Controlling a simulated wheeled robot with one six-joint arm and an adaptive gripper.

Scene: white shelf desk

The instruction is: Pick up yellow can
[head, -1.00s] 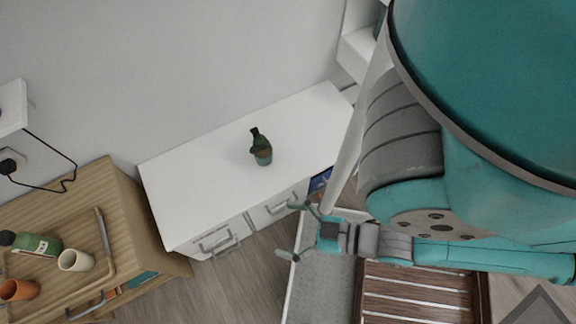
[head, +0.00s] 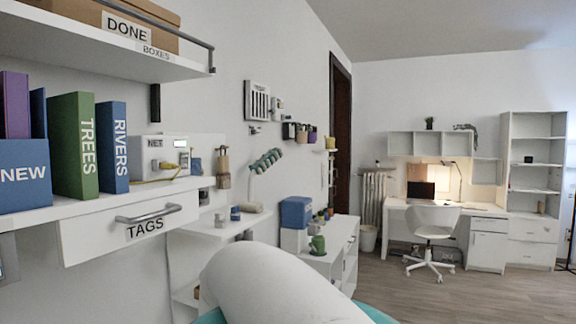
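No clearly recognisable yellow can shows in the head view. A small yellow object (head: 330,143) sits on a little wall shelf near the dark door frame, too small to tell whether it is a can. The white desk (head: 395,206) with open shelves above it stands far off against the back wall. A laptop and a lamp are on it. My gripper is out of view; only a white and teal part of what looks like my arm shows at the bottom.
A white wall shelf (head: 85,208) with books and a drawer marked TAGS is close on the left. A white cabinet (head: 340,240) with a blue box (head: 296,212) stands beyond. A white chair (head: 433,221) is at the desk. The wooden floor (head: 450,290) is open at right.

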